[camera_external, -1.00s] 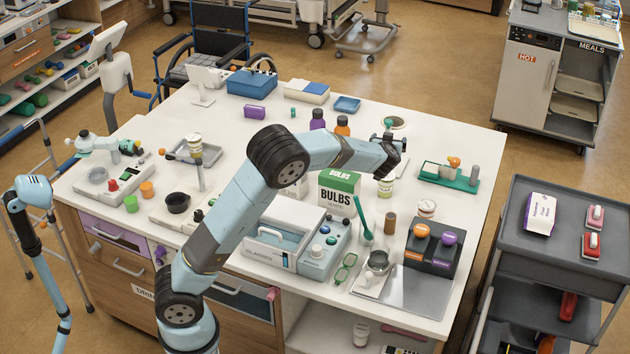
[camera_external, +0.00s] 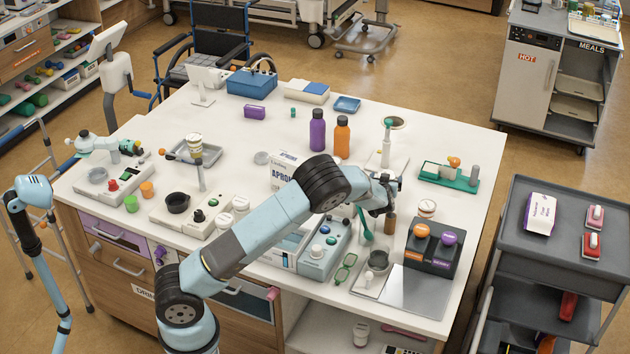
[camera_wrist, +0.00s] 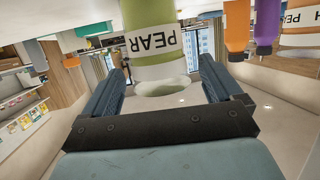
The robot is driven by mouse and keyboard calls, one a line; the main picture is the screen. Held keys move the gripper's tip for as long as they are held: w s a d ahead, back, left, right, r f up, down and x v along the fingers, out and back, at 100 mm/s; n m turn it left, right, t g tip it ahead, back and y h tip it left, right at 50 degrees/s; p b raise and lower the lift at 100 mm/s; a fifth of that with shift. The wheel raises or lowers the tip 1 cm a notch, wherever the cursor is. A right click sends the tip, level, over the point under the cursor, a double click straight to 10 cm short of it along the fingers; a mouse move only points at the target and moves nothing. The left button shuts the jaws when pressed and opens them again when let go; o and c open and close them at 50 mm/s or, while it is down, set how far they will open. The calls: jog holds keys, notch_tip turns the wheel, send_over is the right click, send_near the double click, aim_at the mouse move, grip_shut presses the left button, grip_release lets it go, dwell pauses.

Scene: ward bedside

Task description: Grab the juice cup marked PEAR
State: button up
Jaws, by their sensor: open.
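In the wrist view, which is upside down, a green cup with a white PEAR label (camera_wrist: 155,43) and a white lid shows large between and ahead of my fingers. My gripper (camera_wrist: 160,82) is open, one finger to each side of the cup; I cannot tell whether either touches it.
An orange bottle (camera_external: 341,137) and a purple bottle (camera_external: 317,130) stand behind my arm. A white stand (camera_external: 386,155) is just behind my gripper. A small white-lidded container (camera_external: 427,209) and a dark block with orange and purple knobs (camera_external: 432,250) are to the right.

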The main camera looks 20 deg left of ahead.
jog(key=shift+x, duration=1.85)
jog(key=c, duration=1.1)
